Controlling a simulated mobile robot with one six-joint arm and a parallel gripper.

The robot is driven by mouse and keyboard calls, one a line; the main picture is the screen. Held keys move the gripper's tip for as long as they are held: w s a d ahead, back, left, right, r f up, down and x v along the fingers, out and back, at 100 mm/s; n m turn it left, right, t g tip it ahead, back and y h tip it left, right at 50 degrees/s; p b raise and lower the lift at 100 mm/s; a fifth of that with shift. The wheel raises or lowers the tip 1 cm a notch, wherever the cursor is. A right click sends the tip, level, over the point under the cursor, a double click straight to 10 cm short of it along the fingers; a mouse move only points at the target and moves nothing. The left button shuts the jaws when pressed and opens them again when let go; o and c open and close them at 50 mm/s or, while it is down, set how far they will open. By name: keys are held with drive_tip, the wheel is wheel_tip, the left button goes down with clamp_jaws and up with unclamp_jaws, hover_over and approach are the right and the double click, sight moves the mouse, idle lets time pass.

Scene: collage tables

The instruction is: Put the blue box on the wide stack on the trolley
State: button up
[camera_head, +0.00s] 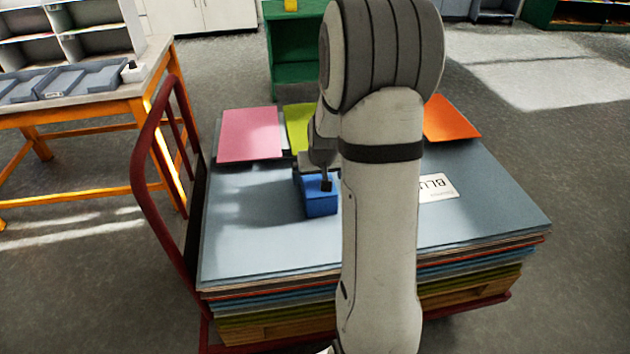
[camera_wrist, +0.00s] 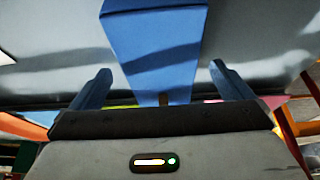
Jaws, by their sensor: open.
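The blue box (camera_head: 320,205) appears to rest on the grey-blue top sheet of the wide stack (camera_head: 270,245), left of the middle. The stack lies on the red-framed trolley (camera_head: 150,175). My gripper (camera_head: 326,183) is just over the box, partly hidden by my arm. In the wrist view, the blue box (camera_wrist: 155,50) lies between the two fingers of my gripper (camera_wrist: 162,82), which are spread with a visible gap on each side.
Pink (camera_head: 250,134), lime (camera_head: 298,125) and orange (camera_head: 450,118) sheets lie along the stack's far edge. A white label (camera_head: 438,188) is right of my arm. An orange-legged table (camera_head: 75,105) with grey trays stands left, a green shelf (camera_head: 296,60) behind.

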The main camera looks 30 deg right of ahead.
drive_tip(key=v, duration=0.5)
drive_tip(key=shift+r+p, duration=0.1)
drive_tip(key=shift+p, duration=0.2)
drive_tip(key=shift+s+a+r, duration=0.2)
drive_tip(key=shift+s+r, duration=0.05)
drive_tip(key=shift+r, duration=0.3)
drive_tip(key=s+a+r+n+g, duration=0.1)
drive_tip(key=s+a+r, duration=0.2)
drive_tip(key=s+a, duration=0.4)
drive_tip(key=s+a+r+n+g+y, duration=0.1)
drive_tip(key=s+a+r+n, duration=0.1)
drive_tip(key=s+a, duration=0.6)
drive_tip(key=s+r, duration=0.1)
drive_tip(key=s, duration=0.5)
drive_tip(key=shift+s+r+g, duration=0.15)
drive_tip(key=shift+r+g, duration=0.15)
drive_tip(key=shift+r, duration=0.1)
drive_tip(key=shift+a, duration=0.15)
